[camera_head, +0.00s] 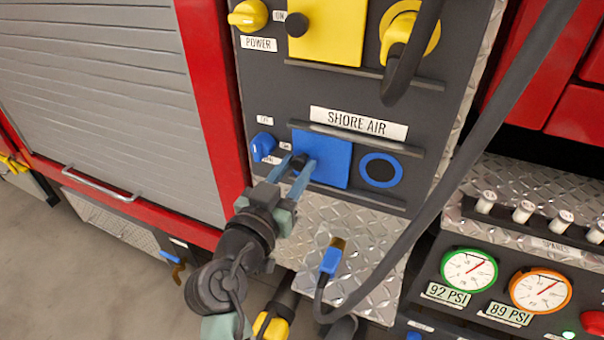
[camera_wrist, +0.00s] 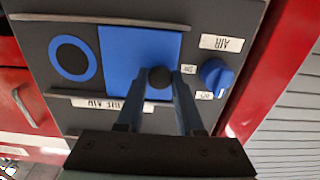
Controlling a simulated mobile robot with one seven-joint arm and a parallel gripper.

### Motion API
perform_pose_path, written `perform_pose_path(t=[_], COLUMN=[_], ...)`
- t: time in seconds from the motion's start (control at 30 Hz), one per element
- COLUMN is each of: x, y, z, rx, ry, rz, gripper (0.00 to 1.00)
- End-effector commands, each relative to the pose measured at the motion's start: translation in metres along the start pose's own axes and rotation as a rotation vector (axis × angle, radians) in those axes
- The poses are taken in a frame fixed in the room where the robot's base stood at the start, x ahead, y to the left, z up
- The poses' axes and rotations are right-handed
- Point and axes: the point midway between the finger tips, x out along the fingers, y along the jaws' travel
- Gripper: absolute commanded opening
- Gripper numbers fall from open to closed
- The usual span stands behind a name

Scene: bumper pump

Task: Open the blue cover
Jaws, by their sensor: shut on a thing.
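The blue cover (camera_head: 333,160) is a flat blue square on the dark panel under the "SHORE AIR" label, with a black knob near its left edge. In the wrist view the blue cover (camera_wrist: 125,60) appears upside down, with the black knob (camera_wrist: 160,77) at its right edge. My gripper (camera_head: 299,166) is at the cover's left side, its two blue fingers on either side of the knob. The wrist view also shows my gripper (camera_wrist: 161,80) shut on the knob. The cover looks flat against the panel; what lies behind it is hidden.
A blue switch (camera_head: 263,145) is left of the cover and a blue ring port (camera_head: 380,170) right of it. A blue-ended hose plug (camera_head: 331,260) lies on the diamond-plate step (camera_head: 360,235) below. A thick grey hose (camera_head: 480,150) crosses at right.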

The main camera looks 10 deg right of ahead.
Motion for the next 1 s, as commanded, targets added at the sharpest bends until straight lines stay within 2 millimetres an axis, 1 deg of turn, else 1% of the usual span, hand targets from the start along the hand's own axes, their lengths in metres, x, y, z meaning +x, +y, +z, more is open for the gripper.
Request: perform_pose_path(t=[0.1, 0.13, 0.27, 0.3, 0.57, 0.67, 0.77, 0.87, 1.0], x=[0.000, 0.000, 0.000, 0.000, -0.001, -0.006, -0.019, -0.040, -0.072], y=[0.000, 0.000, 0.000, 0.000, 0.000, 0.000, 0.000, -0.001, -0.001], z=[0.000, 0.000, 0.000, 0.000, 0.000, 0.001, 0.002, 0.002, 0.002], rx=[0.000, 0.000, 0.000, 0.000, 0.000, 0.000, 0.000, 0.001, 0.000], ry=[-0.002, -0.002, -0.001, -0.001, -0.001, -0.001, -0.001, -0.001, -0.001], rz=[-0.001, -0.001, 0.000, 0.000, 0.000, -0.001, -0.003, -0.004, -0.004], gripper=[0.00, 0.41, 0.65, 0.67, 0.67, 0.67, 0.67, 0.67, 0.67])
